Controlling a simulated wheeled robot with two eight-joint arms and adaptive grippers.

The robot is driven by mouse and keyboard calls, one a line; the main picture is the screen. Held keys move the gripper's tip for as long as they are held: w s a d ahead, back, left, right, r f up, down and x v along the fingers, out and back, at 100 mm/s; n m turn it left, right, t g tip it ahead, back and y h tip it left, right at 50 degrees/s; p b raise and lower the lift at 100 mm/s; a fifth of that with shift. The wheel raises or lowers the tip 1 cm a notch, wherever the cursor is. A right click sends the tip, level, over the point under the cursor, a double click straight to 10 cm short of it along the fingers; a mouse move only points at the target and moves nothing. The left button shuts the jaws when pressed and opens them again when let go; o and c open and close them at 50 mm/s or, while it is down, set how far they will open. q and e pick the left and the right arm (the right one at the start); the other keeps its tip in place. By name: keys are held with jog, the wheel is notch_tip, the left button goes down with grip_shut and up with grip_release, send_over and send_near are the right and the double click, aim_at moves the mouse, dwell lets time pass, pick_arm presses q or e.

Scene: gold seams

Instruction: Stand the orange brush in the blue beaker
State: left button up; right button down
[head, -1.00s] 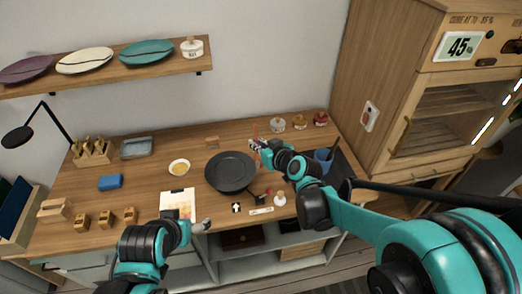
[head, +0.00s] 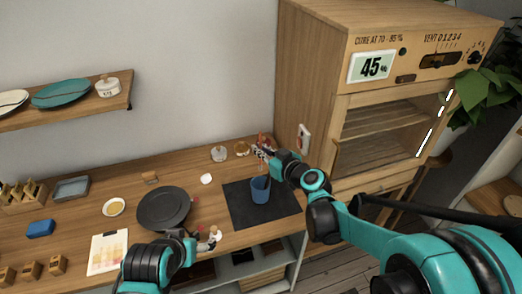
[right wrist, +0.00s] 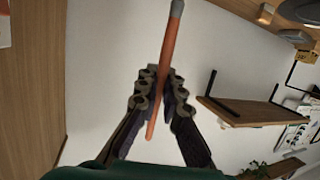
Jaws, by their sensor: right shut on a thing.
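The orange brush (right wrist: 168,55) is between the fingers of my right gripper (right wrist: 158,97) in the right wrist view, a slim orange handle with a grey part at its upper end. In the head view my right gripper (head: 262,153) is just beyond the blue beaker and appears raised above the table; the brush is hard to make out there. The blue beaker (head: 260,191) stands upright on a dark mat (head: 284,208). My left gripper (head: 211,240) is low near the table's front edge; its fingers are too small to read.
A black plate (head: 164,207) lies left of the mat. A white-lidded jar (head: 219,154) and an amber jar (head: 242,149) stand at the back, with a red jar (head: 263,140) partly behind my right gripper. A wooden cabinet (head: 312,80) rises at the right.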

notch_tip(320, 180, down, 12)
jog(key=b, duration=0.9)
jog(key=shift+b, duration=0.3)
jog(key=shift+r, duration=0.15)
jog(key=c, duration=1.6)
grip_release()
jog(key=v, duration=1.2)
